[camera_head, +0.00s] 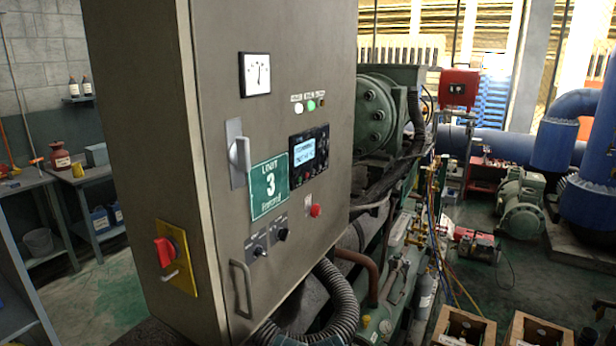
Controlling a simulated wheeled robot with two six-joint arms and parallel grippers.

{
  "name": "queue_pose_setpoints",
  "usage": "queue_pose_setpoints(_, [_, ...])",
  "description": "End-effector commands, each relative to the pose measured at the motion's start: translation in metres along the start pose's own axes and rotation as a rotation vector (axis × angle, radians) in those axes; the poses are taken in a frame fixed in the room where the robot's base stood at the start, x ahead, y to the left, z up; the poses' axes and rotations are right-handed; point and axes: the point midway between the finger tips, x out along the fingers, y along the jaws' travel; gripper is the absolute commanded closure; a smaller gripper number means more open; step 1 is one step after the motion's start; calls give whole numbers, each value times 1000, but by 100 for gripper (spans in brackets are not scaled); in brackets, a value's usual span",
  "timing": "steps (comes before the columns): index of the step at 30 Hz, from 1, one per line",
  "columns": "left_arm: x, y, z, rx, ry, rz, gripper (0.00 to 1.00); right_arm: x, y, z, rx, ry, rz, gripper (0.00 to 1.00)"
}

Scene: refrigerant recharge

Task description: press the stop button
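A tall grey-brown control cabinet (222,180) fills the left and middle of the view. A small red push button (315,210) sits on its front face, below and right of a green sign with a white "3" (269,186); its small label is too small to read. A black controller with a lit screen (308,155) is above the button. A red rotary switch (164,252) on a yellow plate is on the cabinet's left side. Neither of my grippers is in view.
The cabinet front also bears a door handle (240,160), a grab handle (241,288), black knobs (281,234), a gauge (257,74) and indicator lamps (311,105). A ribbed hose (338,300) bends below it. Green machinery (377,115) stands behind, wooden crates (465,328) at lower right.

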Motion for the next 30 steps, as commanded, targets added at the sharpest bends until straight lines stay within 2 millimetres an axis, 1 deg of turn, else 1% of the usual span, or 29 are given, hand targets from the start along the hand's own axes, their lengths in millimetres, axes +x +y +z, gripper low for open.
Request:
queue_pose_setpoints(1, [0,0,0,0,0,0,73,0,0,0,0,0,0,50])
queue_pose_setpoints(5, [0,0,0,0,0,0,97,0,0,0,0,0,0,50])
queue_pose_setpoints(6, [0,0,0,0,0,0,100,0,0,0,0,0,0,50])
queue_pose_setpoints(30, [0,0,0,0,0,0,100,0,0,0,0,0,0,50])
